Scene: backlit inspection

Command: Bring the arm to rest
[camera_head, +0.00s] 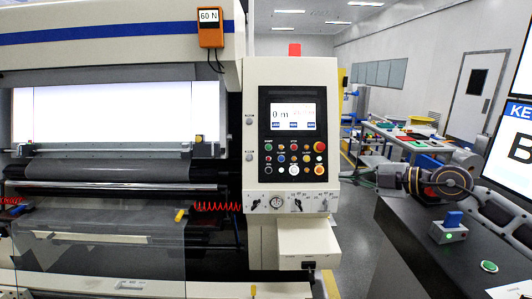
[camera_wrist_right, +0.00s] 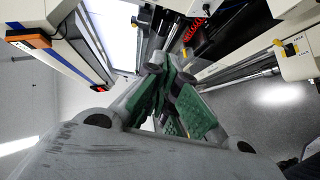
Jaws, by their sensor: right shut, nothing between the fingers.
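My right gripper (camera_wrist_right: 158,72) fills the middle of the right wrist view. Its grey fingers with green pads come together near the top centre, with nothing held between them. It points towards the machine, whose bright panel (camera_wrist_right: 122,38) and roller (camera_wrist_right: 238,76) show beyond the fingers. In the head view I cannot make out its fingertips clearly. My left gripper does not show in either view.
The machine's roller (camera_head: 95,187) and control panel (camera_head: 292,135) stand at left and centre. An orange gauge (camera_head: 210,34) hangs above. A dark bench (camera_head: 415,250) at right carries a blue-topped switch box (camera_head: 449,229) and a green button (camera_head: 489,266). Screens stand at the right edge.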

